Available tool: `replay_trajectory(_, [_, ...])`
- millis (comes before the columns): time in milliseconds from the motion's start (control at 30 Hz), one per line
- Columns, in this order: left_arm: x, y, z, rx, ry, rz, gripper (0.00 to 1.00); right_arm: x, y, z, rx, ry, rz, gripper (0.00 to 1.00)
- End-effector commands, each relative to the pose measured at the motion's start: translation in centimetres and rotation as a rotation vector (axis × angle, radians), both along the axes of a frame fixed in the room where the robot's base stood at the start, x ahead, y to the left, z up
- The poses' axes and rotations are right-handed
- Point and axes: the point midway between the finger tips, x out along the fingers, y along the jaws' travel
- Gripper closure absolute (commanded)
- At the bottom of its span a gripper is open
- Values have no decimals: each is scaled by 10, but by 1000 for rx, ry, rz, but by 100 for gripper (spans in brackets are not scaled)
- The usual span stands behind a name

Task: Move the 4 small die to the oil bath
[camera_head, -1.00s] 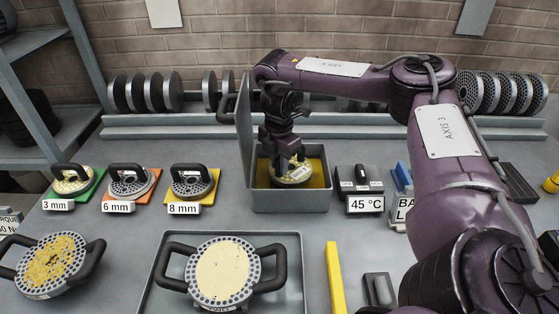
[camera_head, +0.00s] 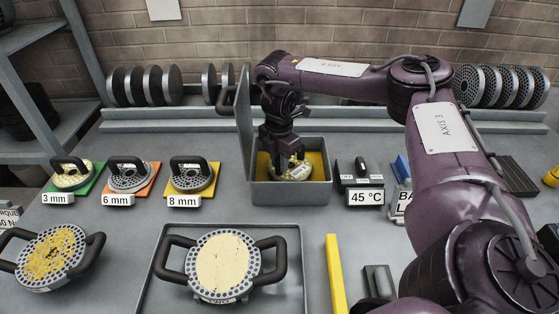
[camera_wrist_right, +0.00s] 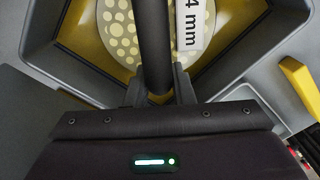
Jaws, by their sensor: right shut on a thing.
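The 4 mm small die (camera_head: 290,173) is a pale disc with yellowish holes inside the oil bath (camera_head: 291,198), a grey open box with yellow oil. Its tag reads "4 mm" in the right wrist view (camera_wrist_right: 190,24), where the die face (camera_wrist_right: 118,30) shows. My right gripper (camera_head: 285,152) reaches down into the bath and is shut on the die's dark handle (camera_wrist_right: 154,50). Whether the die rests on the bath floor is hidden. My left gripper is not in view.
Three dies on coloured mats, 3 mm (camera_head: 71,174), 6 mm (camera_head: 129,175) and 8 mm (camera_head: 191,174), stand left. The raised bath lid (camera_head: 245,125) stands left of the bath. A 45 °C display (camera_head: 366,197) is to its right. Two larger handled dies (camera_head: 228,262) lie in front.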

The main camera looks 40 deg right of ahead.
Motion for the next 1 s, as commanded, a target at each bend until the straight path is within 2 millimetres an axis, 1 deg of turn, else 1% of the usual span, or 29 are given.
replay_trajectory(33, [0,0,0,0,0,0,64,2,0,2,0,-5,0,100])
replay_trajectory(167, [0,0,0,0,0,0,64,1,0,0,0,-4,0,100])
replay_trajectory(800, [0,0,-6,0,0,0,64,1,0,-24,0,-4,0,100])
replay_trajectory(1000, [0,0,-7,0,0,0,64,2,0,-28,0,-5,0,100])
